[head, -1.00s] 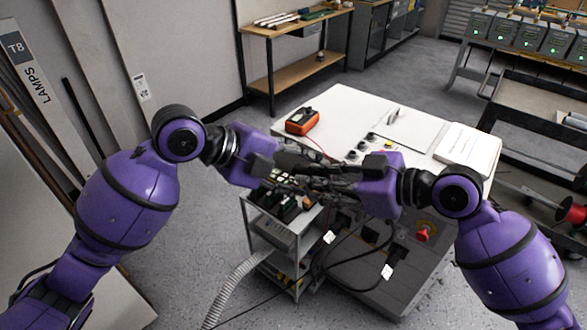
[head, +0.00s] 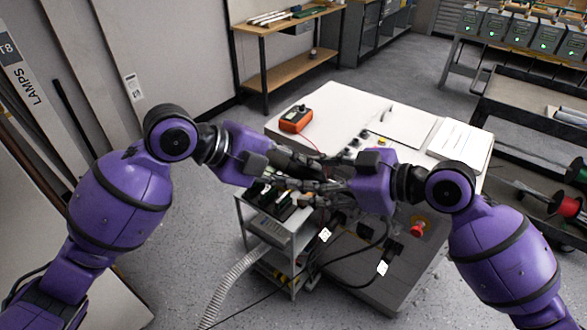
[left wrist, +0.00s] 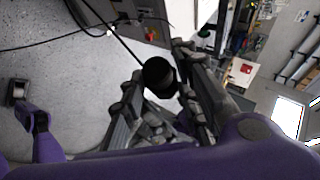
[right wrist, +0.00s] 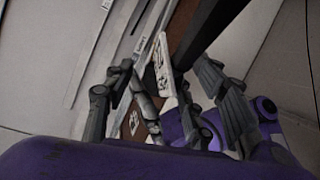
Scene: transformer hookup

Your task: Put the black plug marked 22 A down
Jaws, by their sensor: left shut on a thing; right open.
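My left gripper (head: 312,172) is over the near left edge of the white-topped bench. In the left wrist view its fingers (left wrist: 160,100) are shut on a black round plug (left wrist: 160,76), with a dark cable running up and left. The plug's marking is not legible there. My right gripper (head: 325,188) is open, close beside the left one, and the fingers overlap in the head view. In the right wrist view a white tag (right wrist: 163,62) with dark marks shows between its open fingers (right wrist: 165,90); I cannot read it. The fingers hide the plug in the head view.
The white-topped bench (head: 345,105) carries an orange meter (head: 296,119) and papers (head: 459,140). A grey cart (head: 290,240) with black items stands below the grippers. A red button (head: 417,230) and tagged black cables are on the bench front. Open floor (head: 190,240) lies left.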

